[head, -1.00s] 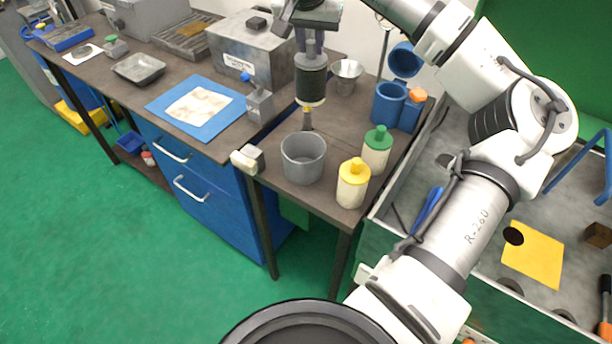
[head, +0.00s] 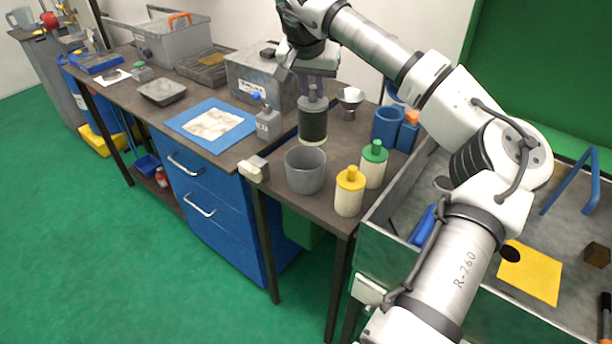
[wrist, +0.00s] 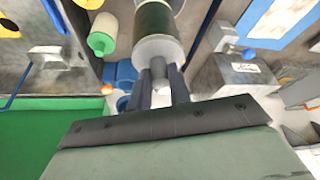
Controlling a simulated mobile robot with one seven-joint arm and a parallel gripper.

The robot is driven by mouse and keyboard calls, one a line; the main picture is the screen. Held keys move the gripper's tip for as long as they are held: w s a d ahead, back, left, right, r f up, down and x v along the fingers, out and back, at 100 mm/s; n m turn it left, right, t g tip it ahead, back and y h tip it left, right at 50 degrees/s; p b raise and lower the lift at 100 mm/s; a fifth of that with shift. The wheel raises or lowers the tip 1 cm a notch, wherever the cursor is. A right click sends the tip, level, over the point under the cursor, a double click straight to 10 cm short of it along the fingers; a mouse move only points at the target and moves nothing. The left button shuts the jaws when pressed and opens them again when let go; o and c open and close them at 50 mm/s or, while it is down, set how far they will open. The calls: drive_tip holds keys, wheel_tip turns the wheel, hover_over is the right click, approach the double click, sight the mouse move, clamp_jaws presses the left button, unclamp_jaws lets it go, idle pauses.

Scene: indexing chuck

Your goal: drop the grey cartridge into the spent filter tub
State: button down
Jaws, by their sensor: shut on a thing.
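My gripper (head: 314,92) is shut on the stem of the grey cartridge (head: 313,122), which hangs upright with a dark band around its body. In the wrist view the cartridge (wrist: 158,22) points away from my fingers (wrist: 160,85), which sit either side of its grey stem. A round grey open tub (head: 305,172), apparently the spent filter tub, stands near the bench's front edge. In the head view the cartridge's lower end is just above the tub's far rim. I cannot tell whether it is over the opening.
A yellow-capped bottle (head: 349,192) and a green-capped bottle (head: 373,164) stand right of the tub. A blue cup (head: 387,126) and metal funnel-like cup (head: 350,100) are behind. A grey block (head: 268,122) and blue mat (head: 190,122) lie left.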

sight(311, 104)
drive_tip(key=shift+f+b, duration=2)
drive_tip(key=shift+f, duration=0.75)
drive_tip(key=c, duration=1.2)
unclamp_jaws()
drive_tip(key=b+v, duration=0.1)
drive_tip(key=v, duration=1.3)
drive_tip(key=shift+b, duration=0.4)
